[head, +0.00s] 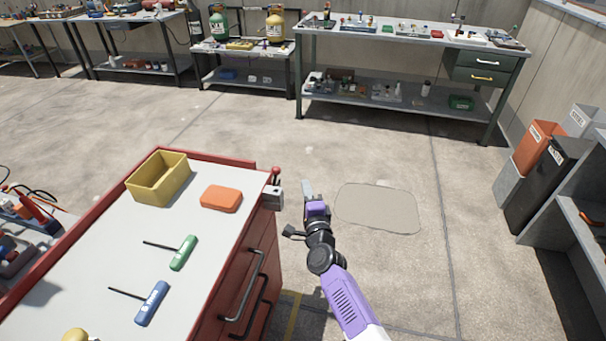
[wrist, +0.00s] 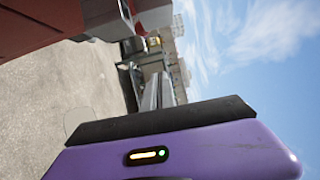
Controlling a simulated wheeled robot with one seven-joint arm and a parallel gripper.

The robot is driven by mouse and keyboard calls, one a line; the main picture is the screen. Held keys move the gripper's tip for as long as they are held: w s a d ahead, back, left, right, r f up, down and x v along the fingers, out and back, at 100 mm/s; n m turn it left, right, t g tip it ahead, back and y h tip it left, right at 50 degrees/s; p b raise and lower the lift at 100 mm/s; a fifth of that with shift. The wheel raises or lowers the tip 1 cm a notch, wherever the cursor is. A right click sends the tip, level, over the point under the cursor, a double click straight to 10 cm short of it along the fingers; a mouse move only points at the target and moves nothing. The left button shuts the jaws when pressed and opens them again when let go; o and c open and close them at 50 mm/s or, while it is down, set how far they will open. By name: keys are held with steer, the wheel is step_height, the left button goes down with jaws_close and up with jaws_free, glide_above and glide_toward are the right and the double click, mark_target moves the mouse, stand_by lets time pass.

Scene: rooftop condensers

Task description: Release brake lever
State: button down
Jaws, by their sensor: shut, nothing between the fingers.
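A small lever with a red knob (head: 276,171) stands up at the right far corner of the red cart (head: 224,290). A grey block (head: 273,198) sits below it on the cart's side. I take this to be the brake lever. My gripper (head: 307,188) is just right of the lever and apart from it, beyond the cart's edge. In the wrist view its fingers (wrist: 157,92) lie together, with nothing held. The red cart side (wrist: 45,25) fills the upper left there. The lever's knob cannot be made out in that view.
On the cart top are a yellow bin (head: 158,178), an orange box (head: 221,198), a green-handled tool (head: 184,252) and a blue-handled tool (head: 152,302). Workbenches (head: 410,36) stand at the back. A dark bin (head: 540,180) stands right. The floor between is clear.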

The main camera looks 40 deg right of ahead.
steer(key=shift+p+v, duration=0.45)
steer(key=shift+v, duration=1.1)
steer(key=shift+r, duration=0.15)
